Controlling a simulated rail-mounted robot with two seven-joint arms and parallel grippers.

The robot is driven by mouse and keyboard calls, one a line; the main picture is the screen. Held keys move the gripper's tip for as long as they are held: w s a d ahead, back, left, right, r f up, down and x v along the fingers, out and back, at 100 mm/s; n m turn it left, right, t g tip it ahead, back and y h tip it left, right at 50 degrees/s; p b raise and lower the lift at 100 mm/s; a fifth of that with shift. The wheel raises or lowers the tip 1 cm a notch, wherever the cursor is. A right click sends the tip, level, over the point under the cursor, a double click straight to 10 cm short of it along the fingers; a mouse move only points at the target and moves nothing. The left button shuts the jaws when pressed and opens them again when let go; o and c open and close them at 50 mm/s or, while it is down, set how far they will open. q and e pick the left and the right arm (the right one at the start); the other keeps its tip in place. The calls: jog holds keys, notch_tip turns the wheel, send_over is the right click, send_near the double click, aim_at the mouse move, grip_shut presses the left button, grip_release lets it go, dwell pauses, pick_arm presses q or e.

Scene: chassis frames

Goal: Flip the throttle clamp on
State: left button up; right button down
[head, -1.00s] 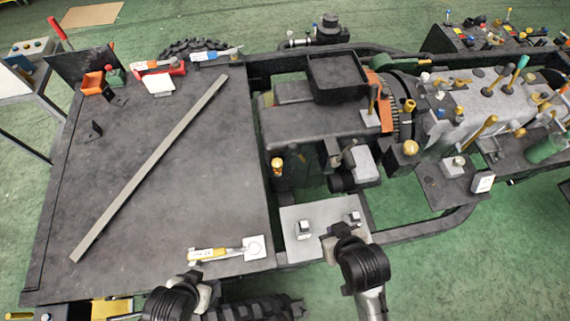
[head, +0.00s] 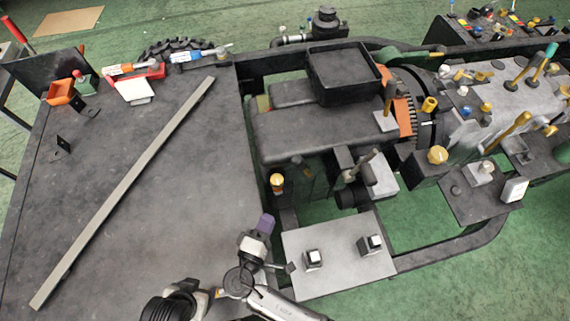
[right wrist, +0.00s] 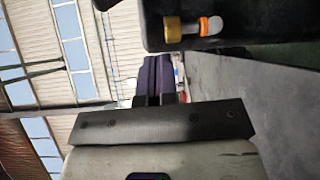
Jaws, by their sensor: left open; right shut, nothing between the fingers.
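I cannot tell for certain which part is the throttle clamp, as no label is legible. A gold-topped black post (head: 277,182) stands upright at the chassis beside the plate's right edge. A gold knob with an orange and white tip (right wrist: 190,27) shows at the top of the right wrist view. My right gripper (head: 266,222) has purple fingers and is shut and empty, below the post in the head view and apart from it. Its fingers (right wrist: 154,78) also show shut in the right wrist view. My left gripper (head: 184,292) is low at the plate's front, open, its fingers mostly hidden.
A long grey bar (head: 125,190) lies diagonally on the dark plate (head: 190,200). Orange-handled (head: 130,69) and blue-handled (head: 200,54) pieces lie at its back. A light plate with two small blocks (head: 335,262) is right of my right gripper. Engine parts (head: 330,130) crowd the right.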

aim_at(303, 167)
pick_arm(q)
jog(key=shift+w, duration=0.3)
jog(key=shift+s+d, duration=0.2)
pick_arm(e)
jog(key=r+n+t, duration=0.2)
jog(key=n+t, duration=0.1)
jog(key=shift+w+a+r, duration=0.2)
jog(key=shift+a+r, duration=0.1)
jog(key=shift+a, duration=0.1)
pick_arm(q)
jog(key=shift+a, duration=0.1)
pick_arm(e)
jog(key=shift+w, duration=0.15)
pick_arm(q)
jog(key=shift+a+r+p, duration=0.1)
jog(key=shift+r+p, duration=0.55)
jog(key=shift+p, duration=0.05)
jog(key=shift+r, duration=0.15)
pick_arm(e)
jog(key=s+d+r+x, duration=0.1)
jog(key=d+x, duration=0.1)
jog(key=x, duration=1)
jog(key=shift+w+d, duration=0.25)
jog(key=shift+d, duration=0.15)
